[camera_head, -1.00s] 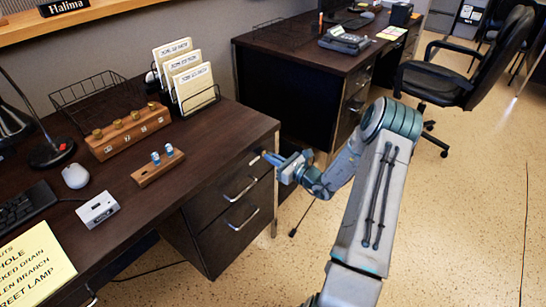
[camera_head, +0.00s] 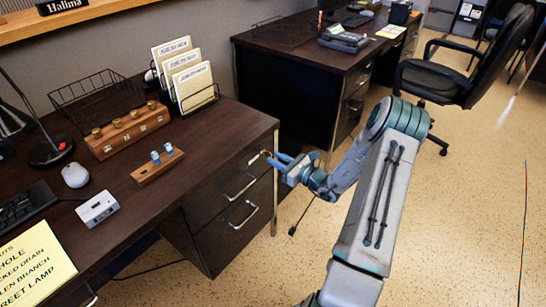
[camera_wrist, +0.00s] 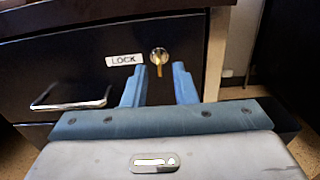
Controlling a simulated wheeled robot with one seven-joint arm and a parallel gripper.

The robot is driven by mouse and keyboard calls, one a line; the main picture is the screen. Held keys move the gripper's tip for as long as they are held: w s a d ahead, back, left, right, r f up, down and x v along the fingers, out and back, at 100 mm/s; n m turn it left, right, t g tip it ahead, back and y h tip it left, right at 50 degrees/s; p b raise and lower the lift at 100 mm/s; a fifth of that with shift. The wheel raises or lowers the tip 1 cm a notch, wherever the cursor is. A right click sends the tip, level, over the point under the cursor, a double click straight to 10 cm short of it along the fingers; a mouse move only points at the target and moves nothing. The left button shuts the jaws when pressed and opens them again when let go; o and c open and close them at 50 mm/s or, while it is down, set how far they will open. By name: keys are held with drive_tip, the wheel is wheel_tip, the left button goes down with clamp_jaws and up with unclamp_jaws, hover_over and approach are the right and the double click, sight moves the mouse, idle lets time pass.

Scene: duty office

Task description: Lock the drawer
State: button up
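The dark drawer (camera_head: 215,203) under the near desk is closed flush, with a silver handle (camera_head: 240,187). In the wrist view its front (camera_wrist: 75,65) carries a white "LOCK" label (camera_wrist: 124,60) and a round lock (camera_wrist: 159,54) with a brass key (camera_wrist: 159,70) hanging upright in it. My gripper (camera_wrist: 160,80) is open and empty. Its two blue fingers point at the drawer front, either side of the key and a little below the lock. The fingers look short of the key, not touching it. In the head view my gripper (camera_head: 276,160) is at the drawer's right end.
The desk edge overhangs the drawer, and a metal leg (camera_head: 275,200) stands at its right. A black chair (camera_head: 440,80) stands right; open floor lies nearer.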

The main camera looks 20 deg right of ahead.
drive_tip(key=v, duration=1.1)
drive_tip(key=shift+s+d+p, duration=0.15)
drive_tip(key=shift+s+p, duration=0.1)
drive_tip(key=shift+p, duration=0.15)
drive_tip(key=s+a+r+n+g+y+p, duration=0.1)
drive_tip(key=s+a+r+n+g+p, duration=0.3)
drive_tip(key=a+r+n+g, duration=0.45)
drive_tip(key=s+a+r+n+g+y+p, duration=0.1)
drive_tip(key=s+a+r+n+g+p, duration=0.3)
drive_tip(key=a+r+n, duration=0.45)
drive_tip(key=s+a+r+n+h+p, duration=0.1)
drive_tip(key=s+r+n+h+p, duration=0.3)
drive_tip(key=r, duration=0.5)
drive_tip(key=s+a+r+n+h+p, duration=0.2)
drive_tip(key=s+r+n+h+p, duration=0.2)
drive_tip(key=s+r+n+h, duration=0.3)
wheel_tip(320, 180, up, 4)
drive_tip(key=shift+s+f+n, duration=0.25)
drive_tip(key=shift+s+n, duration=0.75)
drive_tip(key=shift+a, duration=0.1)
